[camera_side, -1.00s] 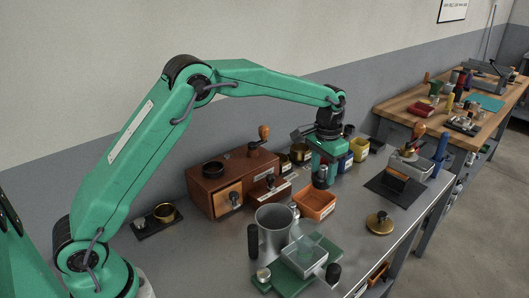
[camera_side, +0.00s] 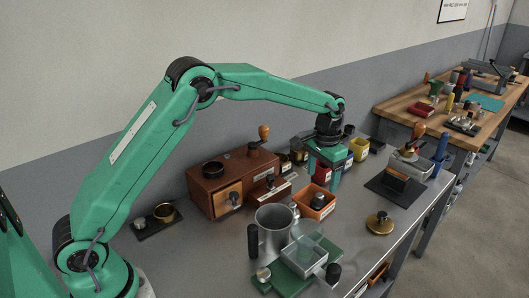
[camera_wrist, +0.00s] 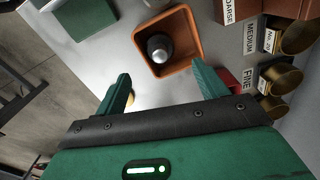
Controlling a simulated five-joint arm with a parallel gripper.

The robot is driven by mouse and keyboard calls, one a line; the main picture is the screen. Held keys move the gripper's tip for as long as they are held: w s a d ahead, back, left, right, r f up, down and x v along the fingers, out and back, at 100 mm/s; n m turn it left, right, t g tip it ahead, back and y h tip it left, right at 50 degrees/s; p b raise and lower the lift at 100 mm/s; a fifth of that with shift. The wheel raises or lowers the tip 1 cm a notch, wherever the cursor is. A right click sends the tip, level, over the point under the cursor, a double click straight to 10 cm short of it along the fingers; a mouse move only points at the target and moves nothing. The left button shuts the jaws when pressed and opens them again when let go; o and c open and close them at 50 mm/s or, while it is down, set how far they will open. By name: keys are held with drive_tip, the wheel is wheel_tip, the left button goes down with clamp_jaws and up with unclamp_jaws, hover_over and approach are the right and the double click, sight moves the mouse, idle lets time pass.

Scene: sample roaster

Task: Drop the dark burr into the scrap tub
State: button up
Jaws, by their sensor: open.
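The dark burr (camera_side: 318,198), a small dark piece with a grey rounded top, sits inside the open orange scrap tub (camera_side: 313,213). In the wrist view the burr (camera_wrist: 160,47) stands on the floor of the tub (camera_wrist: 187,32), apart from my gripper. My gripper (camera_side: 323,176) is just behind and above the tub, with its jaws open and nothing between them. In the wrist view its two fingers (camera_wrist: 162,84) are spread wide, with the tub beyond the tips.
A brown wooden box with a drawer (camera_side: 215,185) stands left of the tub. A metal cup (camera_side: 273,228) and green-based clear tray (camera_side: 304,260) are in front. A dark mat (camera_side: 393,190) lies right.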

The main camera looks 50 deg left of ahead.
drive_tip(key=shift+r, duration=0.1)
wheel_tip(320, 180, up, 8)
idle(0.6)
idle(0.3)
drive_tip(key=s+a+r+n+t, duration=0.1)
drive_tip(key=s+a+r, duration=0.3)
drive_tip(key=s, duration=0.5)
drive_tip(key=s+a+r+t, duration=0.1)
drive_tip(key=s+r+t, duration=0.1)
drive_tip(key=s+r, duration=0.5)
drive_tip(key=s+a+f+t, duration=0.1)
drive_tip(key=s+f, duration=0.1)
drive_tip(key=s, duration=0.7)
drive_tip(key=s+a+f+t, duration=0.1)
drive_tip(key=s+f, duration=0.2)
drive_tip(key=s, duration=0.6)
drive_tip(key=shift+a+f+n, duration=0.25)
drive_tip(key=shift+f+n, duration=0.05)
drive_tip(key=shift+n, duration=0.1)
